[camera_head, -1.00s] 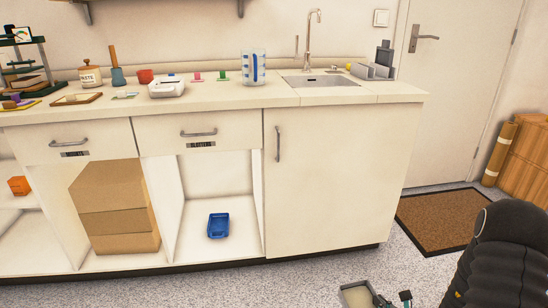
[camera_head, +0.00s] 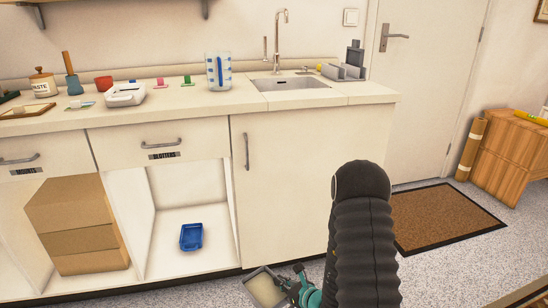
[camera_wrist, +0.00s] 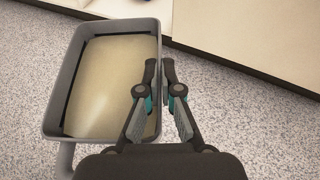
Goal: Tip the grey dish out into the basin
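The grey dish (camera_wrist: 52,100) is a rectangular tray filled with a pale beige, flat-looking content. It also shows at the bottom edge of the head view (camera_head: 249,283). My gripper (camera_wrist: 160,72) is shut on the dish's right wall in the wrist view, with dark fingertips and teal finger parts. In the head view my gripper (camera_head: 292,276) is low, in front of the cabinets and well below the counter. The dish looks about level and off the floor. The basin (camera_head: 290,83) is a steel sink set in the counter, under a tall tap.
A blue tray (camera_head: 191,237) lies in the open cabinet. A brown doormat (camera_head: 442,218) lies right; the floor between is clear.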

